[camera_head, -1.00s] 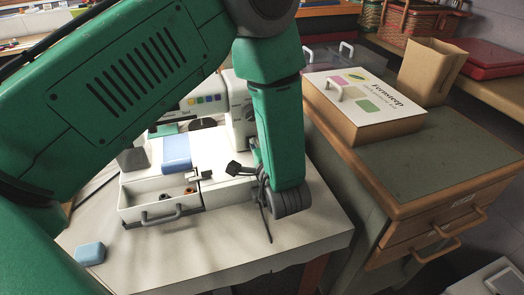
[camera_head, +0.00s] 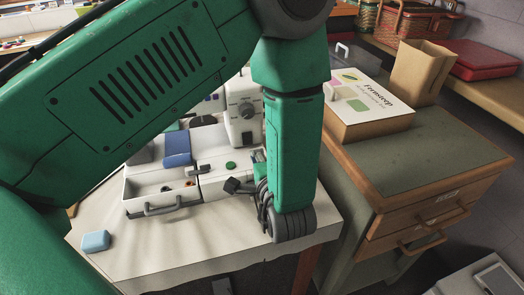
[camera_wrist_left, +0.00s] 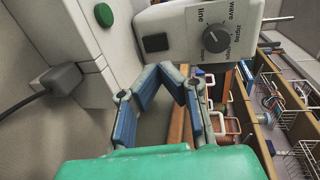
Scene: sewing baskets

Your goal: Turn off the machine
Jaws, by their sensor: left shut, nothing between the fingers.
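The white sewing machine (camera_head: 215,185) stands on the table. A round green button (camera_head: 231,166) is on its base and also shows at the upper left of the left wrist view (camera_wrist_left: 103,14). A stitch dial (camera_wrist_left: 212,38) and a dark square (camera_wrist_left: 155,42) are on the machine's head. A dark plug with a cable (camera_wrist_left: 55,80) sits at the machine's side. My left gripper (camera_wrist_left: 166,75) is shut and empty, apart from the button and below the machine's head in the wrist view. My right gripper is not in view.
The machine's open front drawer (camera_head: 160,205) holds small spools. A pattern box (camera_head: 365,105) and paper bag (camera_head: 422,70) stand on the drawer cabinet (camera_head: 430,150) at right.

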